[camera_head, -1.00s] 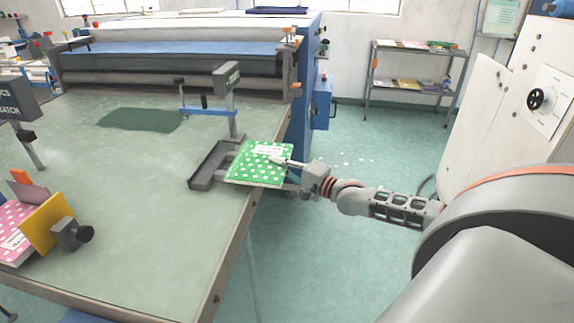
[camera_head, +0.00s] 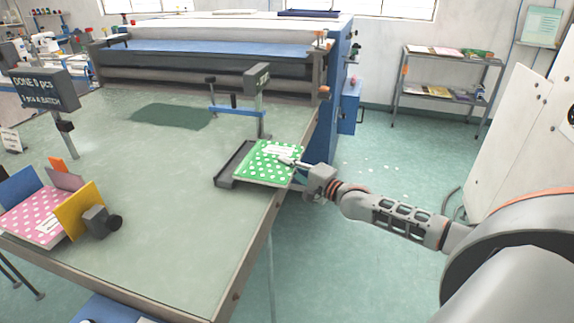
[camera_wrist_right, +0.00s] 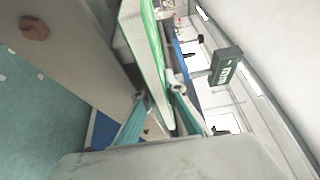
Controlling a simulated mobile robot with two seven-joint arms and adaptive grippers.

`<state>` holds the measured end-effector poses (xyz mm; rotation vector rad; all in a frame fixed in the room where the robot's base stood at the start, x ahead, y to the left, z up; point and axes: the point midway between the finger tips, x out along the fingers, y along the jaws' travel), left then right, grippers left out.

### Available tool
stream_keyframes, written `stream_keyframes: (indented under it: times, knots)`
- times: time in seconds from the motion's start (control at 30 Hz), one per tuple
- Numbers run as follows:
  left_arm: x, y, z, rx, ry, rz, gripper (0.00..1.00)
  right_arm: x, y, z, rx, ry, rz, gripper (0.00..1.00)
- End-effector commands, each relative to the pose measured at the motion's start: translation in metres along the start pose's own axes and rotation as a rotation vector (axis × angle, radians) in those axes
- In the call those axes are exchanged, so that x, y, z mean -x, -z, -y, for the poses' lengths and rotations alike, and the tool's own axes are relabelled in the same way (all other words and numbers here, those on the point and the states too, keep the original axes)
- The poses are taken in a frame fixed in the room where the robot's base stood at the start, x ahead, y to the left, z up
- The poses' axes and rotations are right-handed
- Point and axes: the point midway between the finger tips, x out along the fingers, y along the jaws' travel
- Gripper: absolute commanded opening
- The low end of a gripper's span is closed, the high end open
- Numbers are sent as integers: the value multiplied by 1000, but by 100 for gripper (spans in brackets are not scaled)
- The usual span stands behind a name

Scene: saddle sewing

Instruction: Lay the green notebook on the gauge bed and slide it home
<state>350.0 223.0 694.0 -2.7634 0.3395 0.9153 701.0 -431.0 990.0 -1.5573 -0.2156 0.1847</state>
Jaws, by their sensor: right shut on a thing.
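The green notebook (camera_head: 262,167) has white dots and a pale label. It lies roughly flat over the grey gauge bed (camera_head: 224,178) at the table's right edge, its left side close to the bed's raised dark left rail. Whether it rests fully on the bed I cannot tell. My right gripper (camera_head: 292,162) is shut on the notebook's right edge. In the right wrist view the notebook (camera_wrist_right: 142,32) shows edge-on, running down between the fingers (camera_wrist_right: 160,103). My left gripper is not in view.
A post with a sign (camera_head: 258,95) and a blue bar (camera_head: 237,111) stand behind the bed. A pink dotted notebook (camera_head: 35,217) sits by coloured plates at the front left. A large roller machine (camera_head: 210,60) spans the back. The middle of the table is clear.

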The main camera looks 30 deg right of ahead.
Motion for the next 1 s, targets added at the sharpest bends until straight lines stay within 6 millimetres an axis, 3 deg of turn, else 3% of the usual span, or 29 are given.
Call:
stream_keyframes:
  times: [1.0]
  knots:
    - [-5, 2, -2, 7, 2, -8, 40, 0, 0, -5, -1, 4, 0, 0]
